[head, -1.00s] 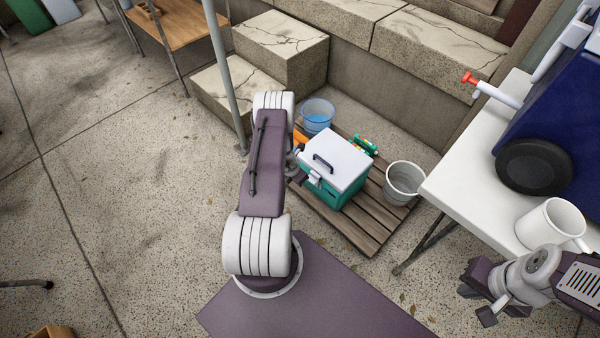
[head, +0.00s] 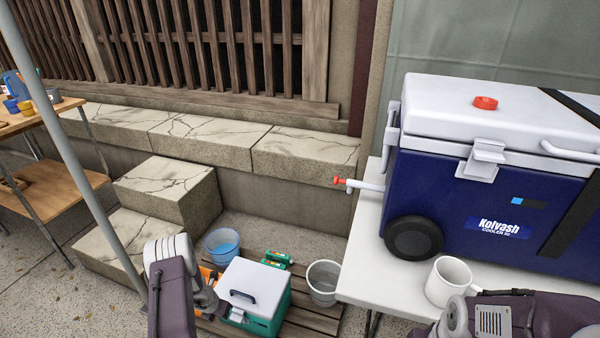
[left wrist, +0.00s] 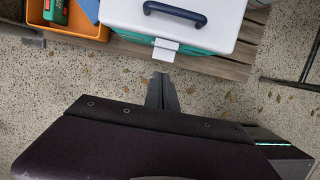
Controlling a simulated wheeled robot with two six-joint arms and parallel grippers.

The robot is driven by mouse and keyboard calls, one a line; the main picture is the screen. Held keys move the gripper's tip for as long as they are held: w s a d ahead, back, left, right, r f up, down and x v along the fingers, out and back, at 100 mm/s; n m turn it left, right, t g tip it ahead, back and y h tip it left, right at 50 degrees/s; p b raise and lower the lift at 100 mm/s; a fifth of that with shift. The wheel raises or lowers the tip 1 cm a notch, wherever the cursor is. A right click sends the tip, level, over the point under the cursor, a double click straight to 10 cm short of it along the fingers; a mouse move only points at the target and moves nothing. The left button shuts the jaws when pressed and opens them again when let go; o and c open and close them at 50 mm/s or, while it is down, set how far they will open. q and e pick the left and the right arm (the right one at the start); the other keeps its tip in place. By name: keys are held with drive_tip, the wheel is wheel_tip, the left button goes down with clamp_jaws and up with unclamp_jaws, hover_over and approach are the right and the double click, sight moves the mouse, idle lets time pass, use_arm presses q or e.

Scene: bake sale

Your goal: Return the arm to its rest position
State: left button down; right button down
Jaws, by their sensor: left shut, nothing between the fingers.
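My left arm (head: 172,285) comes up from the bottom of the head view, bent, left of a small teal cooler box with a white lid (head: 255,285). My left gripper (left wrist: 162,92) shows in the left wrist view with its fingers together and nothing between them. It hangs over the speckled floor, in front of the teal box (left wrist: 190,30); I cannot tell the height. My right arm (head: 500,315) lies at the lower right of the head view; its gripper is mostly cut off by the bottom edge.
A white table (head: 365,270) at the right bears a big blue cooler (head: 450,200) and a white mug (head: 449,281). A wooden pallet (head: 300,322) holds the teal box, an orange bin (left wrist: 75,22), a blue bucket (head: 222,244) and a grey bucket (head: 323,282). A metal pole (head: 70,150) stands left.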

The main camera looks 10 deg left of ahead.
use_arm(q)
drive_tip(key=w+d+r+m+t, duration=0.25)
drive_tip(key=w+d+r, duration=0.25)
drive_tip(key=w+r, duration=0.65)
drive_tip(key=s+d+r+m+h, duration=0.1)
drive_tip(key=s+d+r+m, duration=0.1)
drive_tip(key=d+r+m, duration=1.15)
drive_tip(key=s+d+r+m+g, duration=0.1)
drive_tip(key=s+d+r+m, duration=0.25)
drive_tip(key=s, duration=0.25)
drive_tip(key=s+d+r+m, duration=0.3)
drive_tip(key=s+r+m, duration=0.15)
drive_tip(key=s, duration=0.25)
drive_tip(key=s+a+f+m+g+y, duration=0.1)
drive_tip(key=s+a+f+m+g, duration=0.25)
drive_tip(key=s+m, duration=0.7)
wheel_tip(320, 180, up, 29)
drive_tip(key=p, duration=2.9)
drive_tip(key=shift+p, duration=0.3)
